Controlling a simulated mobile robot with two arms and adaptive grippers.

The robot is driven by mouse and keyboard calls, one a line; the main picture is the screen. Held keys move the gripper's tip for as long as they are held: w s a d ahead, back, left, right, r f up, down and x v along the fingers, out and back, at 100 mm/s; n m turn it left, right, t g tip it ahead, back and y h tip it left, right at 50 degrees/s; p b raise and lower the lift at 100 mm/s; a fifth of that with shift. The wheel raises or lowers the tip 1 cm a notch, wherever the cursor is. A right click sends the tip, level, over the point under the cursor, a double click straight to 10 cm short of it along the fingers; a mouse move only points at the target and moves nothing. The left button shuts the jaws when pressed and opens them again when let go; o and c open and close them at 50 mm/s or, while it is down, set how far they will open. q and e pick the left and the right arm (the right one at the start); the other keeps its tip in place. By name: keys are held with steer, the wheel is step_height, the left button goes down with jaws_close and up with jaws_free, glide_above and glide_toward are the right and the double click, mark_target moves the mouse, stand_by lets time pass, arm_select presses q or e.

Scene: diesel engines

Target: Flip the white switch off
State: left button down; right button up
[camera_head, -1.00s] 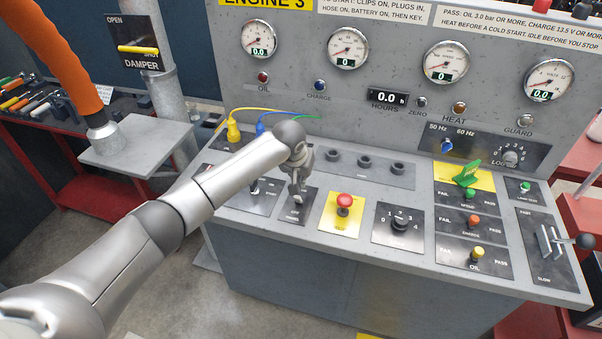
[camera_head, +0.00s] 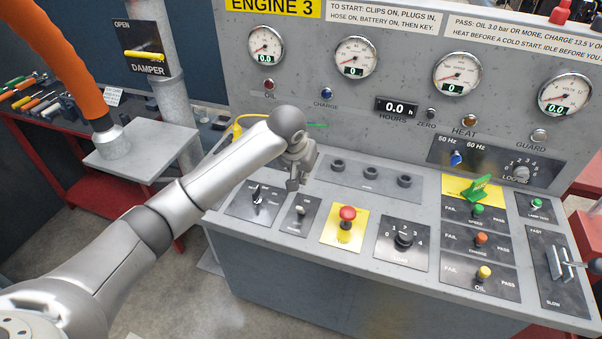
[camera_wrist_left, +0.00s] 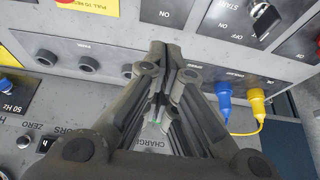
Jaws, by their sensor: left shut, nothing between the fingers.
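The white switch (camera_head: 300,210) sits on a small black panel (camera_head: 299,222) on the sloped console, between the key switch panel and the yellow stop-button plate. Its lever is small, and I cannot tell for sure which way it is thrown. My left gripper (camera_head: 292,186) is shut and empty, just above and behind the switch, apart from it in the head view. My right gripper is not in view.
Near the switch are the key switch (camera_head: 257,193), the red push button (camera_head: 347,214) and the round load selector (camera_head: 404,239). Blue (camera_wrist_left: 224,88) and yellow (camera_wrist_left: 257,97) plugs stand beside the gripper. Several black sockets lie to its right in the head view.

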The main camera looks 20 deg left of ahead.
arm_select(q)
steer(key=shift+s+a+r, duration=0.1)
steer(key=shift+s+r, duration=0.75)
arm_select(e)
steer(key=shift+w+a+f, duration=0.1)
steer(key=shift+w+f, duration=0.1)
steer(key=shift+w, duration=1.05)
